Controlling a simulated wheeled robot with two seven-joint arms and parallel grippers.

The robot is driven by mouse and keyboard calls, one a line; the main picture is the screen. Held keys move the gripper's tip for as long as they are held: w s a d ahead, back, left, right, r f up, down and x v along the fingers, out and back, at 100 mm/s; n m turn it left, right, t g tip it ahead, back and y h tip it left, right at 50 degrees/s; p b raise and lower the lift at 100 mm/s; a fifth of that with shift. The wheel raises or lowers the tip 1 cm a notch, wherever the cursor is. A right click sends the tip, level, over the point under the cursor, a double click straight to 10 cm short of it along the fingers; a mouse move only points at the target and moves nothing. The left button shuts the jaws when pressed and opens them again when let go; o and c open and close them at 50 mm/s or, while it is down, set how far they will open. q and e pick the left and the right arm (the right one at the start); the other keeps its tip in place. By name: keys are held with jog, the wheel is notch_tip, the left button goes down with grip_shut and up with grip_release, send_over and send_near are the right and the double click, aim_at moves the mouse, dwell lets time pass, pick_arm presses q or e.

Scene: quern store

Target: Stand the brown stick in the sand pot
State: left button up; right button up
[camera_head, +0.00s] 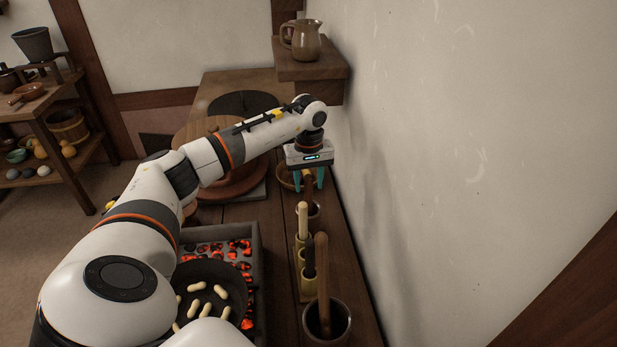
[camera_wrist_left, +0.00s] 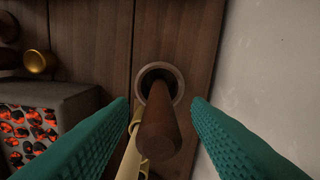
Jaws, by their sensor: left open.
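A brown stick (camera_head: 308,184) stands in a round, pale-rimmed pot (camera_head: 315,210) by the wall. In the left wrist view the brown stick (camera_wrist_left: 160,128) rises toward the camera from the pot (camera_wrist_left: 176,80), whose inside looks dark; I cannot make out sand. My left gripper (camera_head: 309,181) is above this pot, pointing down. Its green fingers are open on either side of the stick's upper end, with gaps visible in the left wrist view (camera_wrist_left: 160,115). A second, lighter brown stick (camera_head: 322,265) leans in a nearer dark pot (camera_head: 342,325). My right gripper is not in view.
A pale rack (camera_head: 306,290) between the pots holds a cream stick (camera_head: 303,218) and a dark stick (camera_head: 308,259). Left are a brazier of glowing coals (camera_head: 258,250) and a pan (camera_head: 205,272). The wall (camera_head: 450,150) is close on the right; a shelf (camera_head: 312,71) holds a jug (camera_head: 305,40).

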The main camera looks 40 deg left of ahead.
pick_arm(q)
notch_tip(320, 180, up, 11)
jog(key=shift+f, duration=0.1)
